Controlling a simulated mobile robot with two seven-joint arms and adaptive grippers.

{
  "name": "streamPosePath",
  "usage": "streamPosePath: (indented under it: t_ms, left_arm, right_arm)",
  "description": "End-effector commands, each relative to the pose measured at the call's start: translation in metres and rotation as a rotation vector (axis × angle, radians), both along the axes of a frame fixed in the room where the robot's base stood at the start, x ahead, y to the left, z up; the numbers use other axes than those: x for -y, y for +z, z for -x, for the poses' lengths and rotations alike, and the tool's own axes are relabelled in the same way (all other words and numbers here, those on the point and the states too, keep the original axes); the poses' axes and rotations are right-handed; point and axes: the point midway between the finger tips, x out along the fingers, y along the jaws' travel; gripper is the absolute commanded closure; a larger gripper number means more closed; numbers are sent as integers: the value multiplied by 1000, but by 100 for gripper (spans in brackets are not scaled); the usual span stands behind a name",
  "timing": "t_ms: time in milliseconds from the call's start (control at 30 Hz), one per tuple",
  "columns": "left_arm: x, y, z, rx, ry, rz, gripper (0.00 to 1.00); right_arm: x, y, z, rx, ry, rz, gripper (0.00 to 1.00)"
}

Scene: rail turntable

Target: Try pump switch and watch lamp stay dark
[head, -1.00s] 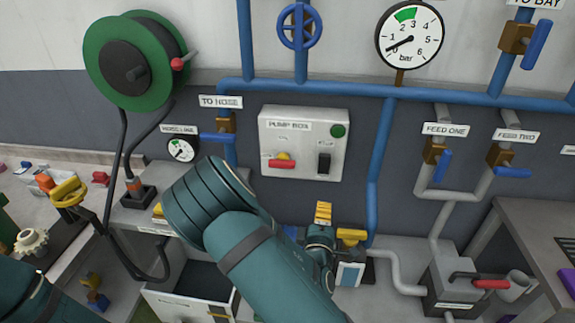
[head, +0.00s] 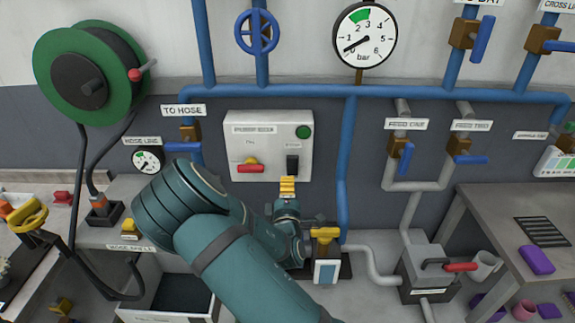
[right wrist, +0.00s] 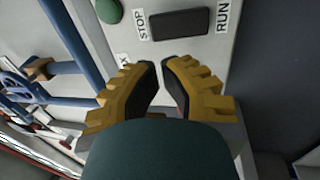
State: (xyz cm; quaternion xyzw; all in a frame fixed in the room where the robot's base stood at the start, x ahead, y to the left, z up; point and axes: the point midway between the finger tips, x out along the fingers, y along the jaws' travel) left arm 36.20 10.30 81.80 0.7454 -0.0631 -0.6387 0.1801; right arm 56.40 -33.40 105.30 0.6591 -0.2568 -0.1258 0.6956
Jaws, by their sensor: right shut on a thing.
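The pump box (head: 268,120) is a pale panel on the wall in the head view. Its black pump switch (head: 292,165) sits at the lower right, below a dull green lamp (head: 303,131) that looks unlit. In the right wrist view the switch (right wrist: 180,24) lies between the STOP and RUN labels, and the lamp (right wrist: 108,10) is at the top edge. My right gripper (head: 287,181) is just below the switch. Its yellow-backed fingers (right wrist: 162,66) are drawn close, tips short of the switch; what they close on is not visible. My left gripper is out of view.
A pressure gauge (head: 364,35) reads near zero. Blue pipes (head: 345,150) run around the box. A yellow-handled valve (head: 326,235) stands just right of my right wrist.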

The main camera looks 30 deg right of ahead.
Motion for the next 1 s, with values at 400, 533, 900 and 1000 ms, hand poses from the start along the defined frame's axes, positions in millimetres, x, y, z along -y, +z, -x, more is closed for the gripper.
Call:
streamPosePath:
  t_ms: [400, 533, 900, 1000]
  left_arm:
    - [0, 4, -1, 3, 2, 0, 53]
    - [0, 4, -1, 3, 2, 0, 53]
    - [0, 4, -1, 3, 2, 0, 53]
    - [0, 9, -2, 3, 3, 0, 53]
  right_arm:
    - [34, 13, -55, 0, 1, 0, 100]
    - [38, 14, -61, -1, 0, 0, 100]
    - [38, 14, -63, -2, 0, 0, 100]
    - [40, 17, -64, -16, 0, -11, 100]
